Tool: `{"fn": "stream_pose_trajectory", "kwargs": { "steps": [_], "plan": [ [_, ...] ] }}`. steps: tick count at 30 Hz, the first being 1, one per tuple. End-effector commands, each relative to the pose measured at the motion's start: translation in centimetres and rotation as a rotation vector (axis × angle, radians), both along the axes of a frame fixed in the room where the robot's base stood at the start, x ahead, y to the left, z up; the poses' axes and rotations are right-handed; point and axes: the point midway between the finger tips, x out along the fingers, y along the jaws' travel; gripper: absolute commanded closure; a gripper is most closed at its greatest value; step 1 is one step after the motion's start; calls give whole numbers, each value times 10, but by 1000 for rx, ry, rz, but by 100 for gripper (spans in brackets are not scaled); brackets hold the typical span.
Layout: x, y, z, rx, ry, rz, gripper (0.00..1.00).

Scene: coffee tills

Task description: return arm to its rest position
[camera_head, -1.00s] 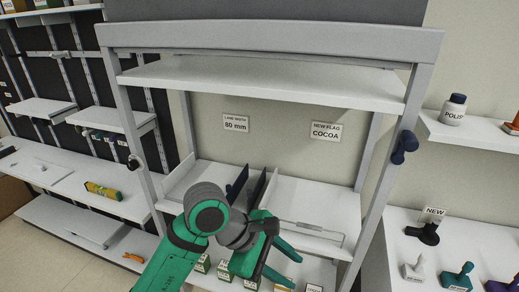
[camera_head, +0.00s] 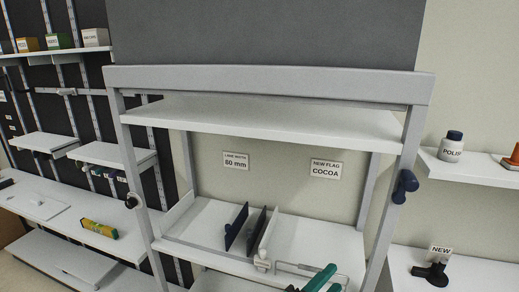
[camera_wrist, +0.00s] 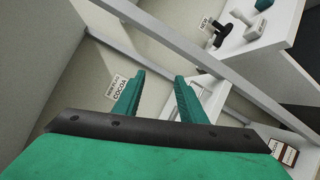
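My gripper (camera_wrist: 158,75) is open in the wrist view, its two green fingers apart with nothing held between them. The wrist view is steeply tilted and shows a shelf upright, the COCOA sign (camera_wrist: 117,89) beyond the left finger, and a NEW sign (camera_wrist: 204,24) near the top. In the head view, only a small green and dark part of my arm (camera_head: 320,279) shows at the bottom edge, in front of the lower shelf. The rest of the arm is out of that view.
A grey rack has an upper shelf (camera_head: 267,114) and a lower shelf (camera_head: 310,240) with two navy dividers (camera_head: 236,227). Its right upright carries a dark blue knob (camera_head: 405,186). A yellow-green pack (camera_head: 99,229) lies at left.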

Motion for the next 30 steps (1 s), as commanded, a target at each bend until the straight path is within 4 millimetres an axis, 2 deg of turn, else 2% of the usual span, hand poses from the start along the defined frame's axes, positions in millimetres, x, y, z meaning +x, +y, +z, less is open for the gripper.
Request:
{"fn": "stream_pose_trajectory", "kwargs": {
  "steps": [8, 14, 20, 24, 30],
  "plan": [
    [-16, 20, -60, 83, -82, 255, 62],
    [-45, 42, -110, 239, -118, 421, 62],
    [-90, 68, -157, 468, -146, 545, 62],
    [-129, 86, -185, 661, -170, 597, 62],
    [-192, 113, -212, 974, -225, 618, 62]
  ]
}}
